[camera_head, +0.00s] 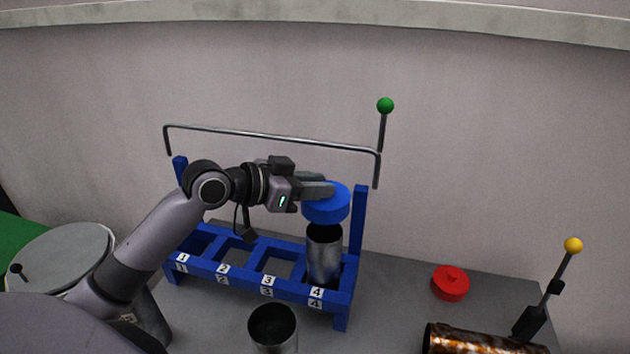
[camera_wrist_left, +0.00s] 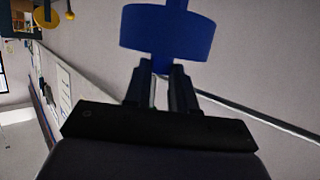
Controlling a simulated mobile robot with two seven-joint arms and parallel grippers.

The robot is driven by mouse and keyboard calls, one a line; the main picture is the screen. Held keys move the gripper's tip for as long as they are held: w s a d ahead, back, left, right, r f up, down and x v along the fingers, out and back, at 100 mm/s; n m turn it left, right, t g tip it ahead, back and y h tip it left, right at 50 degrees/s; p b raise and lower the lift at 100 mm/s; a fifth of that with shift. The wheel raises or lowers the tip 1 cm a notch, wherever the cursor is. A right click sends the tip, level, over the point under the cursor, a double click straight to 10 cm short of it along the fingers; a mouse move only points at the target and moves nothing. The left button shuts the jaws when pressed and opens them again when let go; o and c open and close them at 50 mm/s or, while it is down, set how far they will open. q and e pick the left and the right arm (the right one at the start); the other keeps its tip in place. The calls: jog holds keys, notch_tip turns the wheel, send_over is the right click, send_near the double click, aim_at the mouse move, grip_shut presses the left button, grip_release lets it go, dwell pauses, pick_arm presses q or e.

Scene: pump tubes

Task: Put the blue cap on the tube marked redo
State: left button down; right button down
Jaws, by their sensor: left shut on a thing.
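My left gripper (camera_head: 320,190) is shut on the blue cap (camera_head: 327,207) and holds it just above the open metal tube (camera_head: 325,255) in slot 4 of the blue rack (camera_head: 205,272). The cap sits over the tube's mouth, with a small dark gap seeming to show between them. In the left wrist view the gripper (camera_wrist_left: 162,75) has the blue cap (camera_wrist_left: 167,33) between its fingertips. A second open metal tube (camera_head: 272,328) stands in front of the rack. I cannot see a redo mark on either tube. My right gripper is not in view.
A red cap (camera_head: 451,283) lies on the table right of the rack. A rusty cylinder (camera_head: 470,340) lies at the front right, near a yellow-knobbed lever (camera_head: 555,280). A green-knobbed rod (camera_head: 384,130) rises behind the rack. Slots 1 to 3 look empty.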

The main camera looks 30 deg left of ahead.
aim_at(304, 210)
pick_arm(q)
jog(key=shift+f, duration=0.75)
notch_tip(304, 210, down, 4)
jog(key=b, duration=0.3)
jog(key=shift+r, duration=0.1)
jog(key=shift+f+b, duration=1.05)
jog(key=shift+f, duration=0.5)
jog(key=c, duration=0.8)
grip_release()
jog(key=shift+c, duration=0.2)
jog(key=b+v, duration=0.1)
jog(key=v, duration=0.6)
jog(key=shift+s, duration=0.1)
